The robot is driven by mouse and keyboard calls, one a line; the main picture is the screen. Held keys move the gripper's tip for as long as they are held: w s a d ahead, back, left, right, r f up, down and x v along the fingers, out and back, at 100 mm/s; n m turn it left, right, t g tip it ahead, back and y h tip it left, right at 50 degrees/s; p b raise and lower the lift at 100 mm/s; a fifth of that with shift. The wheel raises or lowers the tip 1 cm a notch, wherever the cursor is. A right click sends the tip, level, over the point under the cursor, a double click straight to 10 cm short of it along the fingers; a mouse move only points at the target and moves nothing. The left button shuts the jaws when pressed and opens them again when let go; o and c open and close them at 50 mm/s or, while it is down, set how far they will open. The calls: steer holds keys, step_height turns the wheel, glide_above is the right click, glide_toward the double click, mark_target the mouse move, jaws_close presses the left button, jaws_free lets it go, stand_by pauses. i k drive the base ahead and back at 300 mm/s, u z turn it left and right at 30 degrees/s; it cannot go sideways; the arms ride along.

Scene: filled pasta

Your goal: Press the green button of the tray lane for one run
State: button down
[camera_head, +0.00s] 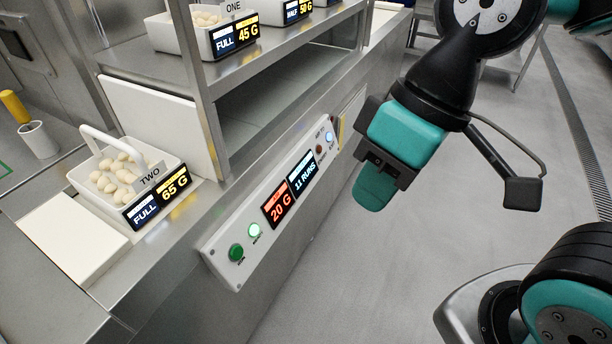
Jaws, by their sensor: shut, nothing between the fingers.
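A white control panel (218,262) is fixed on the front of the steel counter. At its near left end is a dark green button (236,253), and beside it a lit pale green round lamp or button (254,230). The display in its middle reads 20 G on red (278,205) and 11 RUNS on dark blue (303,175). My gripper (374,188) is shut and empty, pointing down in front of the panel's far right end. It is apart from the green button, well to its right. The small labels by the buttons are too small to read.
A white basket (88,190) of pasta pieces, labelled TWO, FULL and 65 G, stands on the counter at left. A steel shelf (270,75) holds more bins above. The grey floor (370,270) before the panel is clear.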

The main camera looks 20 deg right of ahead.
mark_target(236, 252)
steer(key=z, duration=0.4)
steer(key=k, duration=0.8)
steer(key=u, duration=1.25)
